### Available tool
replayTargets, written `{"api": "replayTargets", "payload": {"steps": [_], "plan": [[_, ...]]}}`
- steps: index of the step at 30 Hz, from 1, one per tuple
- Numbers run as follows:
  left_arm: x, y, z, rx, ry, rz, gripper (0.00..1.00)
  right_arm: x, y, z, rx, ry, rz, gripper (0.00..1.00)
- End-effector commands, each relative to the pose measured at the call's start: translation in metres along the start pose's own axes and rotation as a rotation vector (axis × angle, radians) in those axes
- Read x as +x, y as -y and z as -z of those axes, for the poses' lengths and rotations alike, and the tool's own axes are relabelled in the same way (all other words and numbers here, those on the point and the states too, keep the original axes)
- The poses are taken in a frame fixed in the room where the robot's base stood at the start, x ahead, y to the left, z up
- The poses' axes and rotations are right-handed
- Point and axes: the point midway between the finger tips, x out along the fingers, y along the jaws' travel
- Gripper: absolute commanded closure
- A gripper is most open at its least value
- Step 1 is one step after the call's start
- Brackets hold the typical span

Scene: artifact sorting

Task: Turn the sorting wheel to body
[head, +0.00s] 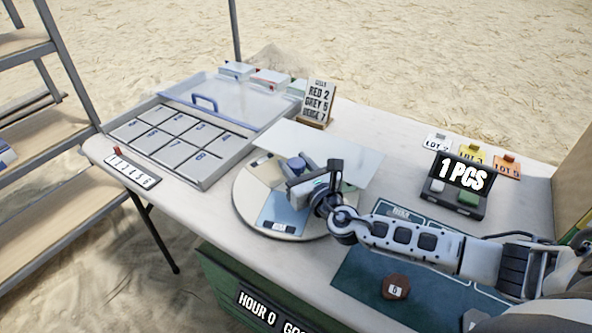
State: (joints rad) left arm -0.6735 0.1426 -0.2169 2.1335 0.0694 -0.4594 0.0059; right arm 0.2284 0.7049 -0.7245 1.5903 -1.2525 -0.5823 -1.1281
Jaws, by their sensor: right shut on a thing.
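The sorting wheel (243,205) is a round pale disc lying on the table, with differently coloured sectors, one tan and one blue. A small label (281,227) sits at its front edge, too small to read. A blue-grey knob (296,163) stands near the wheel's middle. My right gripper (303,182) reaches in from the right over the wheel and is shut on the knob; its fingers hide part of the grip. A clear pane (340,155) covers the wheel's back part. My left gripper is not in view.
A numbered, compartmented tray (207,178) with a blue-handled clear lid (225,100) is at the left. A sign (318,103) stands behind the wheel. A "1 PCS" device (458,185) and lot tags (472,154) are at right. A brown piece (395,287) lies on a dark mat (360,285).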

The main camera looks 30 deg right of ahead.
Motion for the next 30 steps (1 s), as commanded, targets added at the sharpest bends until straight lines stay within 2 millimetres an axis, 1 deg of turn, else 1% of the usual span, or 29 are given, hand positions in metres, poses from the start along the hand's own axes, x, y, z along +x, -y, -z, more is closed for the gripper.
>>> {"api": "replayTargets", "payload": {"steps": [7, 8, 9, 10, 18, 22, 26, 30], "plan": [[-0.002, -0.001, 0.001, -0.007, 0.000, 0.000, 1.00, 0.000, 0.000, -0.001, 0.000, 0.000, -0.002, 1.00], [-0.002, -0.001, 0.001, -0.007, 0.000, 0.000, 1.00, 0.000, 0.000, -0.001, 0.000, 0.000, -0.002, 0.60], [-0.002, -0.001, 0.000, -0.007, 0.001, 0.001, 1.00, 0.000, 0.000, -0.001, 0.000, 0.000, -0.002, 0.49], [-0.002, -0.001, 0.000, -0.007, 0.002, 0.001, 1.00, 0.000, 0.000, -0.001, 0.000, 0.000, -0.002, 0.42], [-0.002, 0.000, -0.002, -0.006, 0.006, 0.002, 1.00, 0.000, 0.000, -0.001, -0.001, -0.001, -0.001, 0.42], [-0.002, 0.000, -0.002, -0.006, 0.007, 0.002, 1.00, -0.008, 0.000, 0.001, -0.002, -0.003, -0.002, 0.42], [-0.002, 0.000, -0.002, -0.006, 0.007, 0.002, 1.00, -0.029, 0.000, 0.001, -0.002, -0.005, -0.003, 0.42], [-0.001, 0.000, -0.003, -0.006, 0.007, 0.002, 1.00, -0.063, 0.000, 0.002, -0.002, -0.007, -0.003, 0.42]]}}
